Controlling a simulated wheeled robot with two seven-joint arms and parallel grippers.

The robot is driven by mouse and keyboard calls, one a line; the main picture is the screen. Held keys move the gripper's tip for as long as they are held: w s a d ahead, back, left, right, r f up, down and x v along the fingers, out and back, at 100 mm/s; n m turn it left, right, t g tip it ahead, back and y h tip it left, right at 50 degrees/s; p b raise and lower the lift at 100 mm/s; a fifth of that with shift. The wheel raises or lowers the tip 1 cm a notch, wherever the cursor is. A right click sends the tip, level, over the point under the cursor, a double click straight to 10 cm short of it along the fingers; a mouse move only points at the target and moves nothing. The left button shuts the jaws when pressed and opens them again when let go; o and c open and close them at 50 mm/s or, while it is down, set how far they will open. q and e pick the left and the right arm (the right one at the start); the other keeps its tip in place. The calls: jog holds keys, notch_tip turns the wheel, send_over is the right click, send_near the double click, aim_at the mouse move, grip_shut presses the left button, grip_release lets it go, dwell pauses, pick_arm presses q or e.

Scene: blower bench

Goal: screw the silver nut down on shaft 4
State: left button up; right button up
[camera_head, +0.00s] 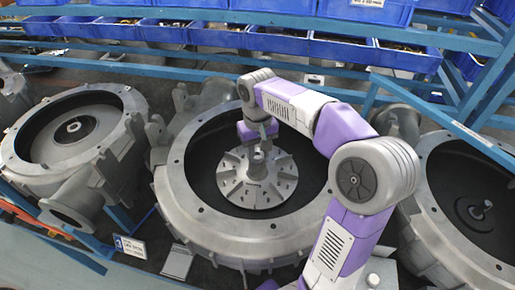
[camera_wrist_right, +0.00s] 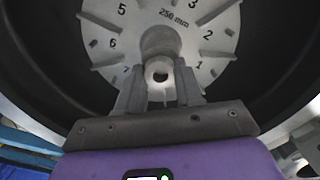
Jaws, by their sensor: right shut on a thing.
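The middle blower housing (camera_head: 178,190) holds a grey finned impeller (camera_head: 279,186), which also shows in the right wrist view (camera_wrist_right: 105,18) with numbers and "250 mm" on its face. My right gripper (camera_head: 258,141) is over the impeller's centre. In the right wrist view its two fingers (camera_wrist_right: 160,92) are shut on a small silver ring with a hole, which looks like the silver nut (camera_wrist_right: 158,71). The nut is at the hub, in line with the shaft. The fingers partly hide it, and I cannot tell how far down it sits. My left gripper is out of view.
Another housing (camera_head: 84,101) stands at left, and one (camera_head: 436,148) at right with a bare shaft end (camera_head: 480,210) inside. Blue bins (camera_head: 390,57) line the shelf behind. The middle housing's raised rim surrounds the gripper.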

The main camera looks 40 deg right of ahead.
jog(key=m+p, duration=0.1)
jog(key=m, duration=0.5)
jog(key=shift+m, duration=0.3)
jog(key=m, duration=0.6)
jog(key=shift+d+m+p, duration=0.1)
jog(key=shift+m+p, duration=0.2)
jog(key=o, duration=0.8)
jog(key=shift+d, duration=0.1)
